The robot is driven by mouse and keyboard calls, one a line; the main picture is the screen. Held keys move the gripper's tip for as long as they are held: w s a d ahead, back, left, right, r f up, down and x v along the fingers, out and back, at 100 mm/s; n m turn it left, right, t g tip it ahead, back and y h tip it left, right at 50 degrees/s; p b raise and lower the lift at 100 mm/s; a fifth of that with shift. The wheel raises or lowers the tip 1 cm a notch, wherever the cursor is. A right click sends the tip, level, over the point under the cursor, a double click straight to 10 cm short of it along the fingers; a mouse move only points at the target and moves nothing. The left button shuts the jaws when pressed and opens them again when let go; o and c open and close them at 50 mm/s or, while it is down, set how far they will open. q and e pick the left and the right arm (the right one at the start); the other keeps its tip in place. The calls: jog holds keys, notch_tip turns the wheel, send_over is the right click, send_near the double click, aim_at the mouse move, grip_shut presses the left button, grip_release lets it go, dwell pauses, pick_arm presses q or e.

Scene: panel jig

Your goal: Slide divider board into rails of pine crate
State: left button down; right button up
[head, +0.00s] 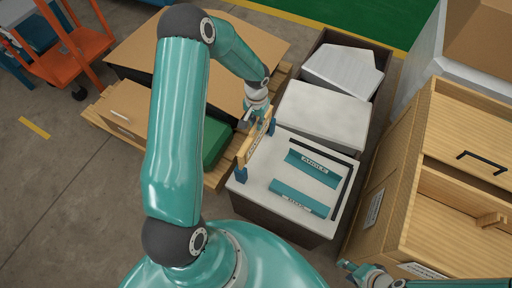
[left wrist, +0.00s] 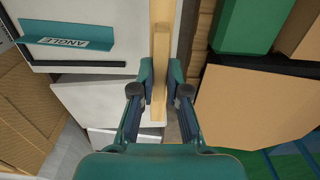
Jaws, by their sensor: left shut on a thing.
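The divider board (head: 257,141), a narrow pale wooden piece seen nearly edge-on, stands between two blue holders at the left edge of a white-topped dark box. My left gripper (head: 257,113) is shut on its far end. In the left wrist view the board (left wrist: 161,35) passes between the fingers of the left gripper (left wrist: 160,88). Whether its bottom touches the box top is hard to tell. The pine crate (head: 392,178) is at the right, open on top, with black handles and a cross wall. My right gripper (head: 356,272) is beside its near corner; its finger opening is unclear.
Two teal angle pieces (head: 314,169) and a black bar (head: 348,190) lie on the white box top (head: 262,192). More grey-white slabs (head: 322,110) lie behind. Cardboard boxes (head: 130,108) and a green box (head: 215,143) sit on a pallet at left. An orange cart (head: 70,50) stands far left.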

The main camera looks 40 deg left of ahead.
pick_arm(q)
jog(key=shift+r+p, duration=0.6)
jog(key=shift+r, duration=0.75)
